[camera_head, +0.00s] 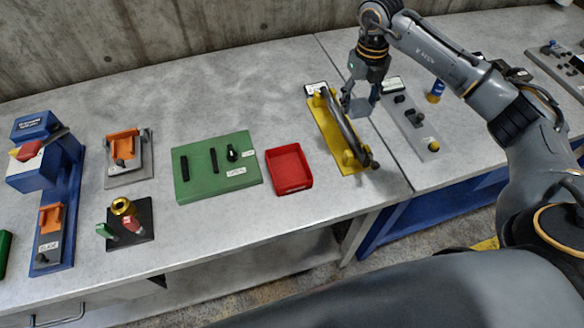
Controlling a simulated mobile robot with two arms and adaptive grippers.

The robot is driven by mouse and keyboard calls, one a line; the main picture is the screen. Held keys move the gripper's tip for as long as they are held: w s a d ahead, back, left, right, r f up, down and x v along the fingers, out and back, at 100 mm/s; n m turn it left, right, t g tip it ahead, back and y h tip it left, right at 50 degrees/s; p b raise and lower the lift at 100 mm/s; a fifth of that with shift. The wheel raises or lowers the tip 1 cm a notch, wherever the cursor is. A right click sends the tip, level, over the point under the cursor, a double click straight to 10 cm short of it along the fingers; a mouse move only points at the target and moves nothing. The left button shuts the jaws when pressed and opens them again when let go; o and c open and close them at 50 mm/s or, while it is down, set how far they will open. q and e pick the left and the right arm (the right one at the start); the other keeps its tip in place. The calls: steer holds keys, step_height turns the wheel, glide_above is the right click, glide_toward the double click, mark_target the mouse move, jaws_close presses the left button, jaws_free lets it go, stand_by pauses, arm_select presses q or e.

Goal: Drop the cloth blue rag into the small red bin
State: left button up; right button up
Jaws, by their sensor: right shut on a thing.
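The small red bin (289,169) sits on the grey bench in the middle of the view, open at the top and empty. My right gripper (361,101) is above the bench, to the right of and behind the bin, over the yellow plate's right edge. It points down and is shut on a small grey-blue piece, the cloth blue rag (359,107), which is partly hidden by the fingers. My left gripper is not in view.
Right of the bin is a yellow plate (325,121) with a long dark handle. Left of it lies a green board (185,187) with black parts. Farther left stand orange holders, a black base and a blue machine (43,168). A grey panel (408,126) lies at right.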

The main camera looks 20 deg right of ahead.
stand_by(0.4)
steer(key=s+a+p, duration=0.1)
steer(key=a+p, duration=0.6)
steer(key=a, duration=0.9)
step_height(320, 180, down, 7)
steer(key=a+b, duration=0.1)
steer(key=b, duration=0.2)
steer(key=shift+b, duration=0.3)
steer(key=shift+s+r, duration=0.1)
steer(key=shift+r, duration=0.05)
steer(key=o, duration=1.1)
